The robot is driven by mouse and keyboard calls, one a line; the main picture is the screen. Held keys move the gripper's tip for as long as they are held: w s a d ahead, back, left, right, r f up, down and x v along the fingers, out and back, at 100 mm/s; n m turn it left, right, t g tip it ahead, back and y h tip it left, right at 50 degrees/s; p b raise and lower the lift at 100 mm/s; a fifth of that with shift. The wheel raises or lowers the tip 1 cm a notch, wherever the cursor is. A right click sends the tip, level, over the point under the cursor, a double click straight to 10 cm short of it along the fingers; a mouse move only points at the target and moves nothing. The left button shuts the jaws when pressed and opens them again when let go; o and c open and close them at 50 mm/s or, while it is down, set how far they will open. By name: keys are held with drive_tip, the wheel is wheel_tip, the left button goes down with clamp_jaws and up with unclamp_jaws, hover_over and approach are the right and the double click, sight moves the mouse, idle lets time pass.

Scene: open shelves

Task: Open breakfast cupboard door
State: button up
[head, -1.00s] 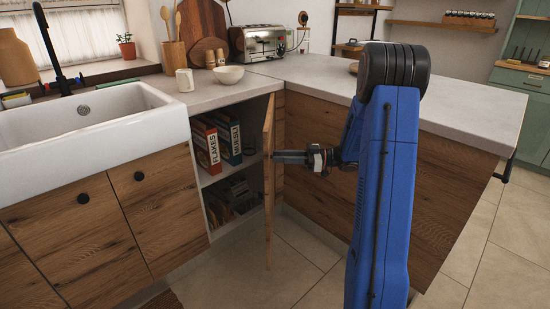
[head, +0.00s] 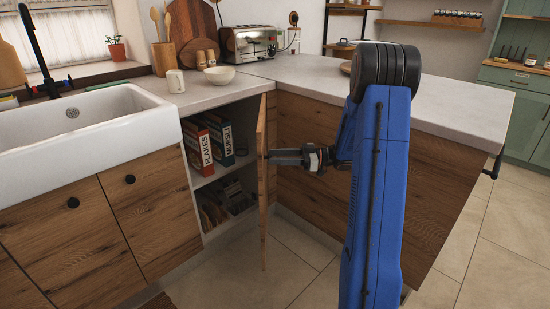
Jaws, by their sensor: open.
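The breakfast cupboard door (head: 262,190) stands swung out from the cupboard, seen nearly edge-on. Inside, a FLAKES box (head: 199,148) and a MUESLI box (head: 221,140) stand on the upper shelf, and dark and brown items (head: 225,203) are on the lower shelf. My gripper (head: 272,157) is level with the upper part of the door, at its right side. Its tips are at or very close to the door edge; I cannot tell whether they touch it. The handle is not visible. My gripper is open.
The counter (head: 420,95) runs right above wooden panels. A bowl (head: 220,75) and toaster (head: 252,45) stand on it. Tiled floor (head: 290,272) below the door is clear.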

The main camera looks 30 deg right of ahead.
drive_tip(key=v, duration=0.6)
drive_tip(key=shift+d, duration=0.3)
drive_tip(key=shift+s, duration=0.15)
